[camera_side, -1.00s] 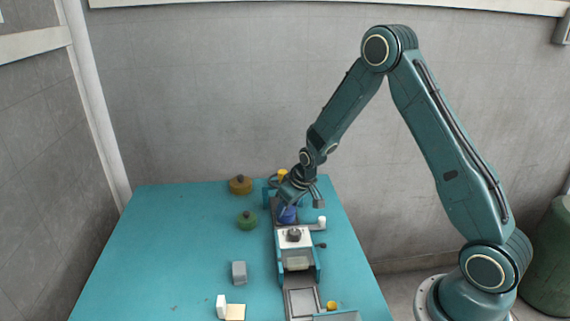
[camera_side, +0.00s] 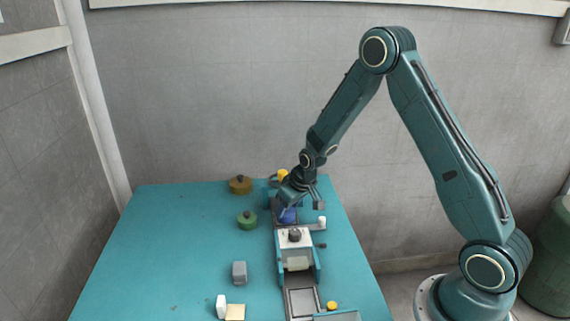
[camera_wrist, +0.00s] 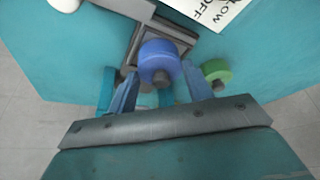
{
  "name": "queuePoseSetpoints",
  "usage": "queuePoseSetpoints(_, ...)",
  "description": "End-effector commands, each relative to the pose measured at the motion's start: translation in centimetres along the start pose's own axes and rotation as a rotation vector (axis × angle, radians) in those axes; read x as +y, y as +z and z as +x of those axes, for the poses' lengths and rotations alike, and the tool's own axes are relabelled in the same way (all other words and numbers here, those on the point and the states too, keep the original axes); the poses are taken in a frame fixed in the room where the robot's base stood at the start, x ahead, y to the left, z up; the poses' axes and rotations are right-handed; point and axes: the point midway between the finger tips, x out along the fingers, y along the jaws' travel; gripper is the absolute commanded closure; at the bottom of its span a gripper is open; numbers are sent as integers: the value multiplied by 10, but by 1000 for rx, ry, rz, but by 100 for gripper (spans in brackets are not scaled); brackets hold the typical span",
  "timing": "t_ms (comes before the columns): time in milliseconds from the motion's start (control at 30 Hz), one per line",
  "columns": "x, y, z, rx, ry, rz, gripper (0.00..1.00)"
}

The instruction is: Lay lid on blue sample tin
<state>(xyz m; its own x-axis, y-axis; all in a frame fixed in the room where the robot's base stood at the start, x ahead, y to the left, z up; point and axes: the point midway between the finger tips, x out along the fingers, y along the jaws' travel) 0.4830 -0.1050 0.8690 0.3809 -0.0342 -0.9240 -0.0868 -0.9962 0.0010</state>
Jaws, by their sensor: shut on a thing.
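A blue round piece with a dark knob (camera_wrist: 158,55) sits between the two fingers of my gripper (camera_wrist: 161,78) in the wrist view, its knob facing my palm. I take it for the lid; my fingers are shut on its sides. In the side view my gripper (camera_side: 300,198) is low over the far end of the fixture line, with blue (camera_side: 288,215) showing just under it. I cannot tell there how much of that blue is lid and how much is the blue sample tin, or whether they touch.
A green knobbed tin (camera_side: 247,220) stands left of the line, with a brown one (camera_side: 240,185) farther back. A white-topped fixture (camera_side: 295,238) stands nearer the front. A grey block (camera_side: 239,272) and a white block (camera_side: 221,306) are front left. The left tabletop (camera_side: 160,240) is clear.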

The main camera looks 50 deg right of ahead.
Motion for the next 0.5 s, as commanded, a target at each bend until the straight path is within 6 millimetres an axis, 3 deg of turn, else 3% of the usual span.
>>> queuePoseSetpoints(333,0,0,0,0,0,0,70)
queuePoseSetpoints(367,0,0,0,0,0,0,45)
queuePoseSetpoints(467,0,0,0,0,0,0,26)
queuePoseSetpoints(500,0,0,0,0,0,0,24)
